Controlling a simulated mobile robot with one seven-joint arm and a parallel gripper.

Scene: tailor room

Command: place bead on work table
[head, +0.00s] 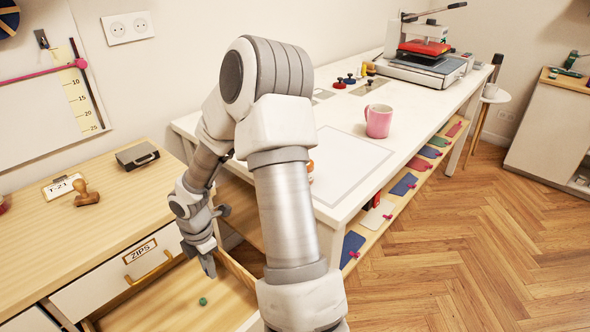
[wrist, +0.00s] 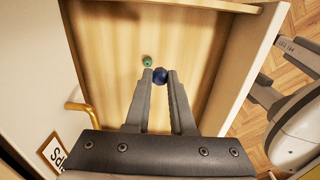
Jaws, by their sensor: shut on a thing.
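My gripper (head: 209,266) reaches down into an open wooden drawer (head: 168,303) in the head view. In the wrist view its fingers (wrist: 160,78) are shut on a dark blue bead (wrist: 159,75) at their tips. The blue bead is hidden in the head view. A green bead (wrist: 147,60) lies on the drawer's floor just left of the fingertips; it also shows in the head view (head: 203,301). The white work table (head: 392,139) stands beyond my arm, to the right of the drawer.
A pink mug (head: 378,121), a pale mat (head: 345,163) and a heat press (head: 420,62) stand on the work table. A shelf with coloured pieces (head: 404,184) runs below it. A wooden stamp (head: 85,194) is on the cabinet.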

